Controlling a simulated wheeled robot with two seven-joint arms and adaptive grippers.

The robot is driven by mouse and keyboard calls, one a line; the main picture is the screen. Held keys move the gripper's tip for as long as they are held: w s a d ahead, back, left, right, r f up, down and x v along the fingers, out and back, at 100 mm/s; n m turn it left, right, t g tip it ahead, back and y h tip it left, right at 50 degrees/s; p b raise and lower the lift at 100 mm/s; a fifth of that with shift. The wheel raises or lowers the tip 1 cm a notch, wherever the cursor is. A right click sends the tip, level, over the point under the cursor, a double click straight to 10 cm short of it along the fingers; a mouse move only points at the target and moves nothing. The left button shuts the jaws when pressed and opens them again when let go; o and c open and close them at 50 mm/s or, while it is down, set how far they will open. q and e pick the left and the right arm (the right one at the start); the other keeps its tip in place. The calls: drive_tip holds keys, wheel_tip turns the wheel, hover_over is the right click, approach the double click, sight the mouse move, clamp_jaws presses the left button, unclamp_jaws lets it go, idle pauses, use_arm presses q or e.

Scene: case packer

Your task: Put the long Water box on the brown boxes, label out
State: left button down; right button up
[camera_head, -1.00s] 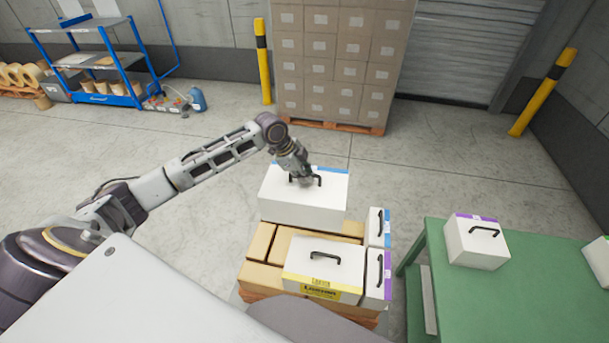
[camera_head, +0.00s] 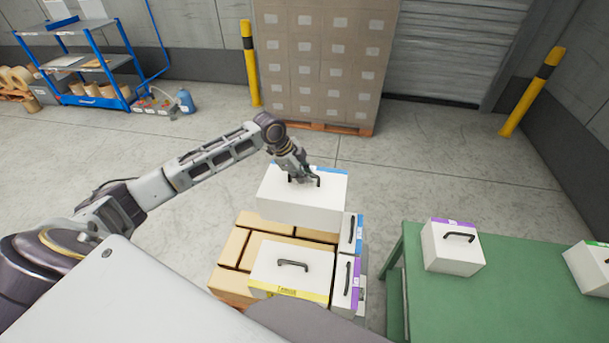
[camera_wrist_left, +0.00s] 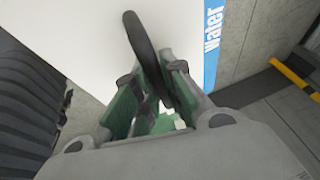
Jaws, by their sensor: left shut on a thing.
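The long white Water box (camera_head: 300,203) hangs from my left gripper (camera_head: 303,180), over the far part of the brown boxes (camera_head: 262,246). Its blue label edge shows along the far top side in the head view. In the left wrist view, the gripper (camera_wrist_left: 155,95) is shut on the box's black handle (camera_wrist_left: 146,50), and the blue strip reading "Water" (camera_wrist_left: 213,45) is at the right. Whether the box's underside touches the brown boxes is hard to tell. My right gripper is not in view.
A yellow-labelled white box (camera_head: 291,270) lies on the near brown boxes. Small blue-labelled (camera_head: 349,234) and purple-labelled (camera_head: 346,284) white boxes stand at the stack's right side. A green table (camera_head: 480,300) at right holds two white boxes. A tall carton stack (camera_head: 325,65) stands behind.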

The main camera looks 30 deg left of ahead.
sight(304, 185)
use_arm(q)
drive_tip(key=shift+r, duration=0.15)
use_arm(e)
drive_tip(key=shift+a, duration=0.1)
use_arm(q)
drive_tip(key=shift+a, duration=0.1)
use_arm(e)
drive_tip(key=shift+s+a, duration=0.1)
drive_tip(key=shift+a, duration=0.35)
use_arm(q)
drive_tip(key=shift+f, duration=2.6)
drive_tip(key=shift+w, duration=0.1)
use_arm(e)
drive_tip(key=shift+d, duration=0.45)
use_arm(q)
drive_tip(key=shift+f, duration=0.1)
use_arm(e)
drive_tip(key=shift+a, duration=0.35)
